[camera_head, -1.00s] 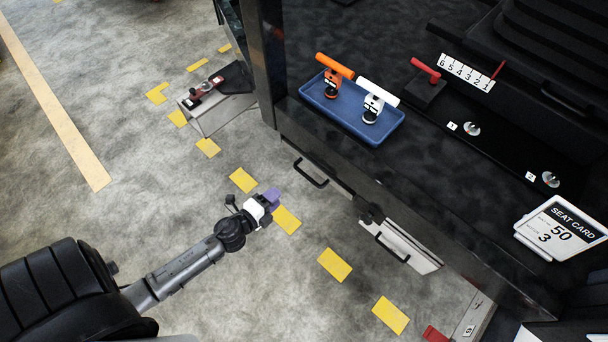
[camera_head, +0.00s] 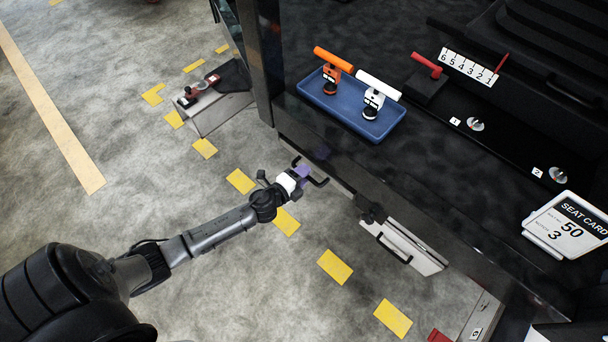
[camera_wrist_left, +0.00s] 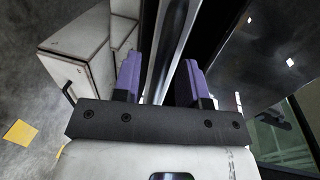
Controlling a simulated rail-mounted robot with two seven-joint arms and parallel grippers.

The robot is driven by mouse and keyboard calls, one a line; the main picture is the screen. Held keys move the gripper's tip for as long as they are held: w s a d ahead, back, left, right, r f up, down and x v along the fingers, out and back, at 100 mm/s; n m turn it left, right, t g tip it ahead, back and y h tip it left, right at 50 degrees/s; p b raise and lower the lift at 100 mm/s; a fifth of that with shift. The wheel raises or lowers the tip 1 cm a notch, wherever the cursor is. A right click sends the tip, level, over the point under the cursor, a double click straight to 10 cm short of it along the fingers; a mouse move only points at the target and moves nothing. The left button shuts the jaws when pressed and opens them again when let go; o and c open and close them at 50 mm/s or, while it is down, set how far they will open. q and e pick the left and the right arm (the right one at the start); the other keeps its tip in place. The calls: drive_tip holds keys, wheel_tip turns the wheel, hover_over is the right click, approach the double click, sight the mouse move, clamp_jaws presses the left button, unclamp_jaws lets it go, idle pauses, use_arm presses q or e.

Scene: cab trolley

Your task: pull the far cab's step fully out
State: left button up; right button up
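The far step's black handle (camera_head: 320,182) sits low on the dark cab side, on a pale front (camera_head: 341,186) that is close to flush with the cab. My left gripper (camera_head: 302,172) is at this handle and covers its middle. In the left wrist view the purple fingers (camera_wrist_left: 160,82) stand apart, with a long dark and grey bar or edge (camera_wrist_left: 172,42) showing between them. I cannot tell whether the fingers touch the handle. My right gripper is out of view.
A nearer white panel with a black handle (camera_head: 393,248) stands out from the cab; a white box with a handle (camera_wrist_left: 75,62) shows in the wrist view. A blue tray (camera_head: 345,117) sits above. Yellow floor marks (camera_head: 335,266) lie on open floor.

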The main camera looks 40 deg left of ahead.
use_arm(q)
drive_tip(key=shift+w+f, duration=0.1)
drive_tip(key=shift+w, duration=0.3)
drive_tip(key=shift+c, duration=0.3)
clamp_jaws()
